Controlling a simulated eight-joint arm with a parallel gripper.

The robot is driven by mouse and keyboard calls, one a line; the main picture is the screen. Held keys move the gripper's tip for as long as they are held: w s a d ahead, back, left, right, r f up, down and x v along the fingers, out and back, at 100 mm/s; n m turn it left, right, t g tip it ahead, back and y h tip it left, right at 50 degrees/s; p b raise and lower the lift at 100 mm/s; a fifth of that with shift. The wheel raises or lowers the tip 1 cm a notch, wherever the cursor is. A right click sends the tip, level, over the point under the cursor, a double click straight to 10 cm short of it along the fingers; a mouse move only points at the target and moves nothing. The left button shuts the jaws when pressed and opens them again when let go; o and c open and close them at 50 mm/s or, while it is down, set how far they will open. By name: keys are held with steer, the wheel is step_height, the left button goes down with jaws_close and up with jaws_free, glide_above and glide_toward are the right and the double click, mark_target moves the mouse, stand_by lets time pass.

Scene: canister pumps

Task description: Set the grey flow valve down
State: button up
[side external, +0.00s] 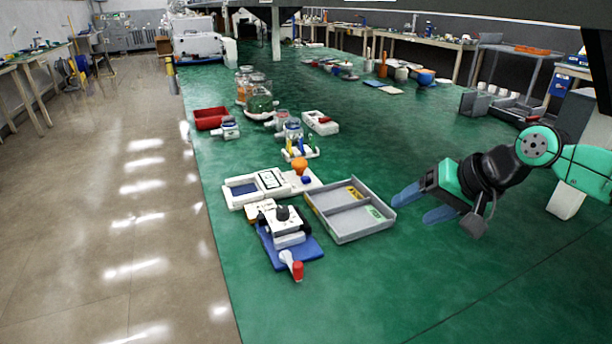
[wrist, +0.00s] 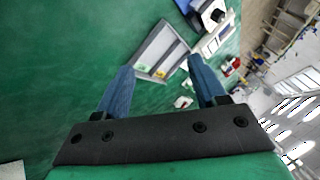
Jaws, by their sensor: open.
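My gripper (side external: 411,210) is open, with its blue fingers spread and nothing between them. It is just right of a grey two-compartment tray (side external: 345,232), apart from it. The tray has a yellow and a green label, and its compartments look empty. In the wrist view the tray (wrist: 150,48) shows beyond my fingertips (wrist: 162,64). I cannot clearly pick out a grey flow valve. A small pale part with a red end (side external: 297,270) lies at the front edge of a blue base (side external: 312,250), which bears a white-and-black device (side external: 285,228).
A red bin (side external: 210,118), glass jars (side external: 260,100) and a white tray (side external: 320,122) are farther back.

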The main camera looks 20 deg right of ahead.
steer(key=s+d+n+h, duration=0.1)
steer(key=n, duration=0.1)
steer(key=s+d+n, duration=0.1)
steer(key=s+n, duration=0.1)
steer(key=s+d+n+h, duration=0.1)
steer(key=n, duration=0.1)
steer(key=shift+s+f+n+h, duration=0.15)
steer(key=shift+s+n+h, duration=0.15)
steer(key=shift+s+n, duration=0.1)
